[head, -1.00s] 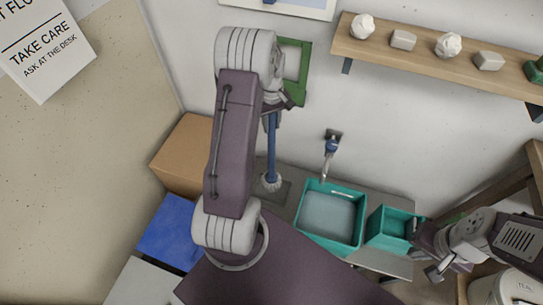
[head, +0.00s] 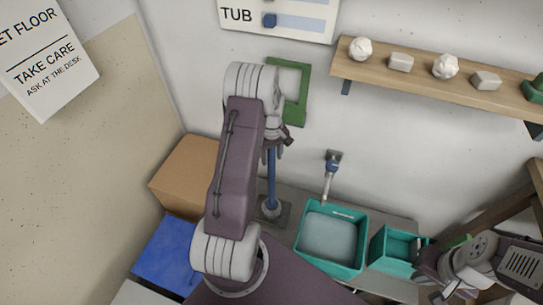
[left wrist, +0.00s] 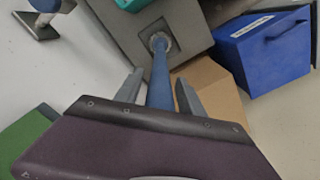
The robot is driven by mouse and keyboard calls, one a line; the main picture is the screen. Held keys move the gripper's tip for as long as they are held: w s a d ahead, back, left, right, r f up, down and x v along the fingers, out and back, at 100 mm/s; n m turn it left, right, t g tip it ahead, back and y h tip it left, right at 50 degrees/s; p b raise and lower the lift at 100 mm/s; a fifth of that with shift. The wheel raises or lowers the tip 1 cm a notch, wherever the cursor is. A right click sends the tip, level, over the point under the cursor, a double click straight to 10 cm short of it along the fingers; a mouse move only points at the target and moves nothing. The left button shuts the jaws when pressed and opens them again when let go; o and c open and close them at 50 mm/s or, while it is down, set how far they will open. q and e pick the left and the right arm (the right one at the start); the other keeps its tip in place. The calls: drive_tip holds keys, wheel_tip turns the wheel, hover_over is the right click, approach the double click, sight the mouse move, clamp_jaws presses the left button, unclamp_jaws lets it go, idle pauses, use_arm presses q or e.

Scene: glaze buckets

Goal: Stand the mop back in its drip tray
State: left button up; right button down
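The mop has a blue handle (head: 271,178) and a pale round head. It stands about upright, its head over the dark square drip tray (head: 285,215). My left gripper (head: 275,142) is at the upper handle, partly hidden by my arm. In the left wrist view its fingers (left wrist: 159,92) lie either side of the handle, with a visible gap on the left. My right gripper (head: 445,292) is at the lower right, its fingers unclear.
A teal tub (head: 357,262) and a smaller teal bin (head: 380,257) stand right of the tray. A cardboard box (head: 185,172) and blue box (head: 165,258) are left. A wooden shelf (head: 430,72) is above right.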

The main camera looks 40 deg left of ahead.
use_arm(q)
drive_tip(key=shift+r, duration=0.25)
wheel_tip(320, 180, up, 12)
drive_tip(key=shift+f+p, duration=0.1)
drive_tip(key=shift+p, duration=0.75)
drive_tip(key=s+d+m+t, duration=0.1)
drive_tip(key=s+d+m, duration=1.2)
drive_tip(key=d, duration=0.5)
drive_tip(key=shift+s+d+r+n+p, duration=0.1)
drive_tip(key=shift+s+r+n+p, duration=0.15)
drive_tip(key=shift+r+p, duration=0.7)
drive_tip(key=shift+s+r+n+p, duration=0.15)
drive_tip(key=shift+s+r+p, duration=0.15)
drive_tip(key=shift+r+p, duration=0.65)
drive_tip(key=shift+f, duration=0.2)
